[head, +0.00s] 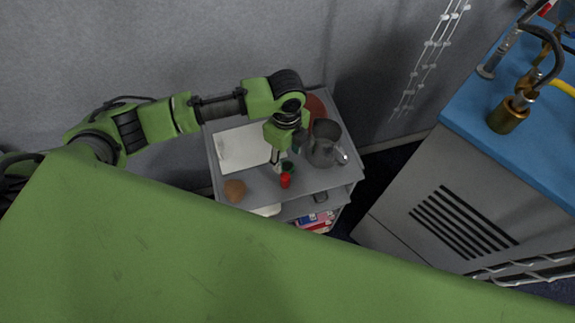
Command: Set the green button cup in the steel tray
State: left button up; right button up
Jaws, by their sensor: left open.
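A small dark green cup (288,167), which looks like the green button cup, stands on the top of a grey cart. A pale, flat rectangular tray (240,149), which looks like the steel tray, lies on the cart to the left of the cup. No cup shows in it. My left gripper (279,161) points down, open, right at the green cup and partly over its left side. I cannot tell whether its fingers touch the cup. My right gripper is not in view.
On the grey cart (259,195), a red cup (285,181) stands just in front of the green cup. A brown round thing (234,190) is at front left. A blue-topped cabinet (520,120) stands right.

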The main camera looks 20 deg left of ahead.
aim_at(288, 166)
pick_arm(q)
notch_tip(288, 166, down, 4)
jog(key=shift+d+f+p, duration=0.1)
jog(key=shift+f+p, duration=0.15)
jog(key=shift+p, duration=0.05)
jog(key=shift+c, duration=0.5)
jog(key=c, duration=1.1)
